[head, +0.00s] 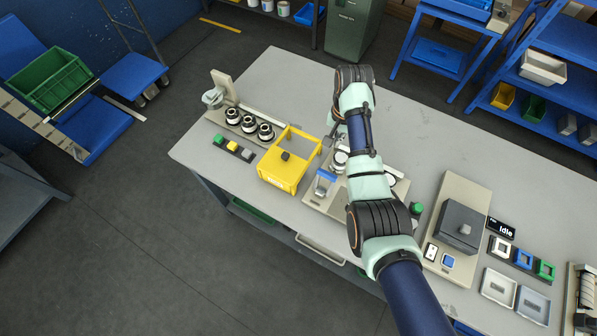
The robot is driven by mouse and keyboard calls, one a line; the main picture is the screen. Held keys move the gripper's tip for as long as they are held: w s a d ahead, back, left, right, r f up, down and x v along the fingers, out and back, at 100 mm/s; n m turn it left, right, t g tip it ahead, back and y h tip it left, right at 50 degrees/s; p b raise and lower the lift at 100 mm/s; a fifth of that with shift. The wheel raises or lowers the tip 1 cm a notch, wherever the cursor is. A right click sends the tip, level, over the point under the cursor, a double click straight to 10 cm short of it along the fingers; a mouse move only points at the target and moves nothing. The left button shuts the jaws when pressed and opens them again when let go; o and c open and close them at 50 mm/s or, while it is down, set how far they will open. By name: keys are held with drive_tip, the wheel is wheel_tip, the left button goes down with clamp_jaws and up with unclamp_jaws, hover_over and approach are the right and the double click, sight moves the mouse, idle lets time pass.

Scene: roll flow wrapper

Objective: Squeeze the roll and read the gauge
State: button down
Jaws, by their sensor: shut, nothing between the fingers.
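My gripper (338,128) is small and partly hidden behind my own wrist in the head view. It is shut and empty, over the table just right of the yellow bin. Several black-and-white rolls (249,124) stand in a row on a beige base at the left. Another round white-and-dark piece (340,161) shows below my gripper, partly covered by my arm; I cannot tell whether it is a roll. A small black display (501,229) at the right reads "Idle". I cannot tell which part is the gauge.
A yellow open bin (283,177) stands left of my arm, near a row of coloured blocks (232,146). A grey machine (460,226) and shallow trays (498,287) are at the right. The back of the table (290,75) is clear.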

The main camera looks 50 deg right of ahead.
drive_tip(key=shift+s+d+f+m, duration=0.25)
drive_tip(key=shift+s+f+m, duration=0.1)
drive_tip(key=shift+s, duration=0.15)
drive_tip(key=shift+s+d, duration=0.1)
drive_tip(key=f+b, duration=0.1)
drive_tip(key=f, duration=0.6)
drive_tip(key=f+b, duration=0.1)
drive_tip(key=f, duration=0.2)
drive_tip(key=shift+a+f+b, duration=0.3)
drive_tip(key=shift+a, duration=0.05)
drive_tip(key=a, duration=0.1)
drive_tip(key=a+r+p, duration=0.2)
drive_tip(key=shift+s+a, duration=0.15)
drive_tip(key=shift+a, duration=0.2)
drive_tip(key=shift+r+p, duration=0.15)
drive_tip(key=shift+p, duration=0.2)
